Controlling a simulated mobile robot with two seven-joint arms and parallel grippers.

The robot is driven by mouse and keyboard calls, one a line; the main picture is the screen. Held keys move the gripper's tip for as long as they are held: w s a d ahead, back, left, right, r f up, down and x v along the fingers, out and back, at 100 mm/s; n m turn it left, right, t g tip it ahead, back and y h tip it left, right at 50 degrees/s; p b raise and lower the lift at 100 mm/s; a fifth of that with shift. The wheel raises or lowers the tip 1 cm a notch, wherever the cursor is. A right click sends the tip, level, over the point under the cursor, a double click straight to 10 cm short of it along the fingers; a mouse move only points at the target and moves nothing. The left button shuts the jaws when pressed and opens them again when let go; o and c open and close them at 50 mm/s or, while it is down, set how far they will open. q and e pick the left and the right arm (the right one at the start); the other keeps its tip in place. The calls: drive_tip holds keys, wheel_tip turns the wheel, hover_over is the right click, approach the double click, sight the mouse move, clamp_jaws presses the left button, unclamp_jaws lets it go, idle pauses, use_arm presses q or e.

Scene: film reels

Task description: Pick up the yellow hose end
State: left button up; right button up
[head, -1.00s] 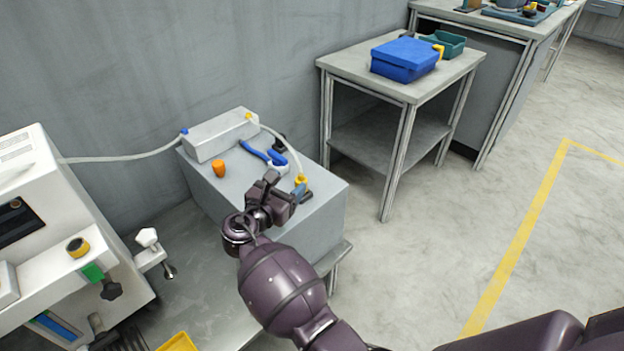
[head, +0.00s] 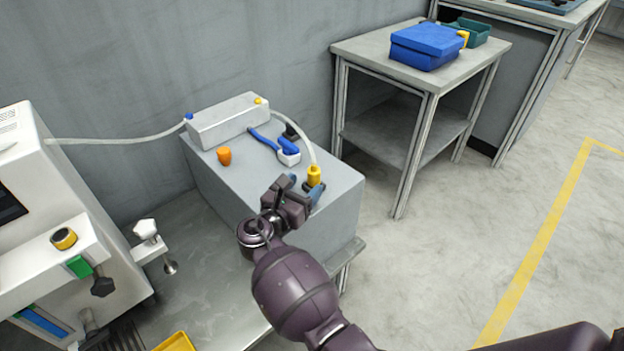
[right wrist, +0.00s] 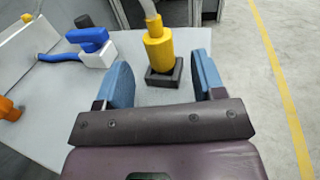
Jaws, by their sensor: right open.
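The yellow hose end (head: 314,175) stands upright near the right edge of the grey box top, with a pale hose running from its top to the white unit. In the right wrist view the yellow hose end (right wrist: 158,48) rests on a small black block (right wrist: 164,74). My right gripper (head: 304,188) is just in front of it. In the right wrist view the blue fingers of my right gripper (right wrist: 164,82) are wide apart, with the hose end ahead, between their lines and not touched. My left gripper is not in view.
The white unit (head: 228,121) stands at the back of the grey box (head: 230,180). A side table (head: 372,52) bears a blue case (head: 426,46). The floor at right is clear.

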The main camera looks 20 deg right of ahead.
sight(310, 178)
drive_tip(key=shift+w+d+r, duration=0.1)
drive_tip(key=shift+w+d, duration=0.15)
drive_tip(key=shift+d, duration=0.1)
drive_tip(key=b+x, duration=0.1)
drive_tip(key=x, duration=0.3)
drive_tip(key=shift+w+d, duration=0.1)
drive_tip(key=c, duration=1)
drive_tip(key=shift+r, duration=0.1)
